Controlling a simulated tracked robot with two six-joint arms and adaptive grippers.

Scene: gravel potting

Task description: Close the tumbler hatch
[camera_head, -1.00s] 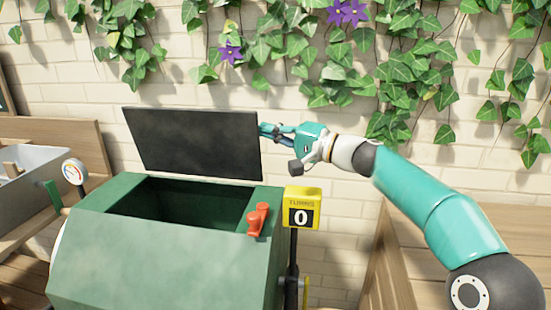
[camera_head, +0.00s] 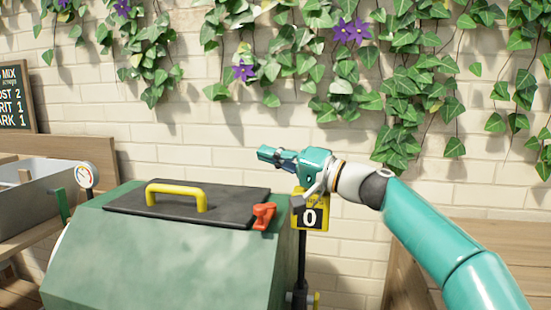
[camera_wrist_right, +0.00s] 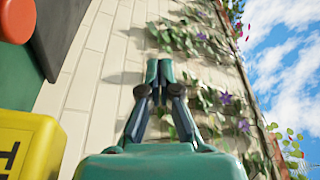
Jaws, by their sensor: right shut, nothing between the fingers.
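The green tumbler (camera_head: 160,250) stands at the left of the head view. Its black hatch (camera_head: 225,203) lies flat over the opening on top, with the yellow handle (camera_head: 176,192) facing up. The red latch (camera_head: 263,215) sits at the hatch's right front corner. A dark corner of the hatch (camera_wrist_right: 58,35) and the latch (camera_wrist_right: 16,18) also show in the right wrist view. My right gripper (camera_head: 268,154) is shut and empty, above and behind the hatch's right end, apart from it. My left gripper is not in view.
The yellow turns counter (camera_head: 316,216) reads 0 on a dark post right of the tumbler. A dial gauge (camera_head: 87,175) and a grey bin (camera_head: 30,198) are at the left. An ivy-covered brick wall (camera_head: 200,130) stands behind. A wooden bench (camera_head: 480,240) is at the right.

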